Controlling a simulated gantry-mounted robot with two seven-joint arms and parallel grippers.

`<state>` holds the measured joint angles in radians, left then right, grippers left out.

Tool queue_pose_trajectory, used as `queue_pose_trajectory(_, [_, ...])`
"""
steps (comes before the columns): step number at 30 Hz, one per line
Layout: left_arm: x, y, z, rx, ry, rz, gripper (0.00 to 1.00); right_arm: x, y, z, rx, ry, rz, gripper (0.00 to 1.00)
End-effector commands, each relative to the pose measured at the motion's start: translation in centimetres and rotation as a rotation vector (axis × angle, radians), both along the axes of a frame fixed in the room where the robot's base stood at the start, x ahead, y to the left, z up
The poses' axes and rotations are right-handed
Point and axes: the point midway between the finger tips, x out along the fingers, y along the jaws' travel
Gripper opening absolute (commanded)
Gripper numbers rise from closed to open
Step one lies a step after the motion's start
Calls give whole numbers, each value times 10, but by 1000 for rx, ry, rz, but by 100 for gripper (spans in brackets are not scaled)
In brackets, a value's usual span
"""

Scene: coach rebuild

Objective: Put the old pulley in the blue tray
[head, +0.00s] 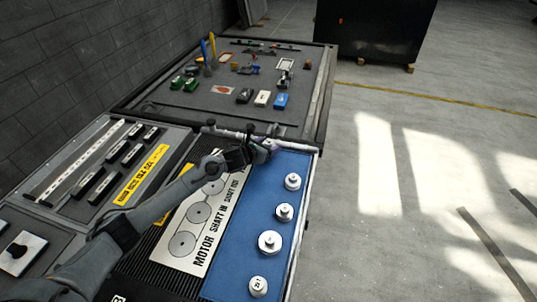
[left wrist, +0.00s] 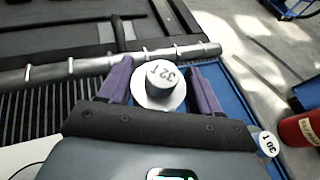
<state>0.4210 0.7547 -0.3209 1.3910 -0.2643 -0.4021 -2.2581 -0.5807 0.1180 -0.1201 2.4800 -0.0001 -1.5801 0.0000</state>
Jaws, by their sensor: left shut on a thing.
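My left gripper (head: 264,148) is over the far end of the blue tray (head: 240,250). In the left wrist view its purple fingers (left wrist: 162,88) are shut on a pale pulley (left wrist: 160,90) with a round hub marked 32T. In the head view this pulley is mostly hidden by the gripper. The blue tray also shows in the left wrist view (left wrist: 234,90), beside and below the fingers. I cannot tell whether the held pulley touches the tray. My right gripper is not in view.
Several pale pulleys (head: 284,212) stand in a row along the blue tray's right side. A plate marked MOTOR SHAFT (head: 205,220) lies left of it. A metal rail (head: 250,136) crosses just beyond the tray. A dark bench top (head: 240,110) behind holds small parts.

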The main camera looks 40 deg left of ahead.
Motion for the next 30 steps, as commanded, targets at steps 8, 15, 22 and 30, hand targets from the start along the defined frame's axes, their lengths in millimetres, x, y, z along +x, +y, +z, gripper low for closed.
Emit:
queue_pose_trajectory(8, [0,-1,-31,-3,3,0,29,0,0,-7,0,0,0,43])
queue_pose_trajectory(15, [0,0,-39,-1,-1,0,29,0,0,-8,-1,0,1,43])
queue_pose_trajectory(22, [0,0,-42,1,0,0,29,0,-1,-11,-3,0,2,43])
queue_pose_trajectory(30, [0,-1,-43,0,1,0,89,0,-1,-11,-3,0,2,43])
